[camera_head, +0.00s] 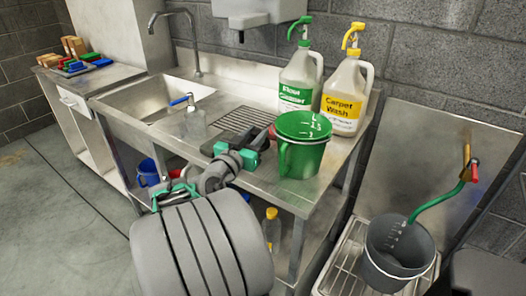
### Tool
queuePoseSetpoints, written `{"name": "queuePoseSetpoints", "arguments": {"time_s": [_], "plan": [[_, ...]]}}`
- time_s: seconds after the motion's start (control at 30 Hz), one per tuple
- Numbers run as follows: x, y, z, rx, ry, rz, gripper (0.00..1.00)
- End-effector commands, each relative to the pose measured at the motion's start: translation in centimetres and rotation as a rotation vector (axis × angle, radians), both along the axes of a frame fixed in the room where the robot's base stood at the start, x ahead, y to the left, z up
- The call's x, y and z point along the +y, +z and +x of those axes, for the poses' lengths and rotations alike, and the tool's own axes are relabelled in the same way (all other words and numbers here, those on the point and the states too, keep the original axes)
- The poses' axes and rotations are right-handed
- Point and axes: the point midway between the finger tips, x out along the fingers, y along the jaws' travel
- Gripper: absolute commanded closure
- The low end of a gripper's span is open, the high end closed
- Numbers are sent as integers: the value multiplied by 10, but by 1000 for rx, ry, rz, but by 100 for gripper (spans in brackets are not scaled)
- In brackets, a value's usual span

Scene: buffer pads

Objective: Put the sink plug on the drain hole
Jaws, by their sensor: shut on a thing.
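My gripper (262,142) is over the steel counter, just left of the green jug. It is shut on a small dark reddish thing (272,131), which looks like the sink plug; the jug and the jaws hide most of it. The sink basin (150,99) is at the left of the counter, below a grey tap (194,45). I cannot make out the drain hole in the basin.
The green measuring jug (303,150) stands close to my gripper. Two spray jugs, green-labelled (296,95) and yellow-labelled (343,102), stand behind it. A clear bottle with a blue top (193,120) stands by the basin. A ribbed drainboard (240,118) lies between.

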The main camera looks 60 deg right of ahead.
Motion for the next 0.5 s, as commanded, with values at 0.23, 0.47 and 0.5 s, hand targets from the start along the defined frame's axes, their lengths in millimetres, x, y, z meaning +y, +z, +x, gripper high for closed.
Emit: {"name": "queuePoseSetpoints", "arguments": {"time_s": [0.23, 0.47, 0.5], "plan": [[-30, -43, -7, 4, 3, 4, 100], [-40, -74, -10, 6, 5, 7, 100], [-40, -81, -9, 6, 6, 6, 100]]}}
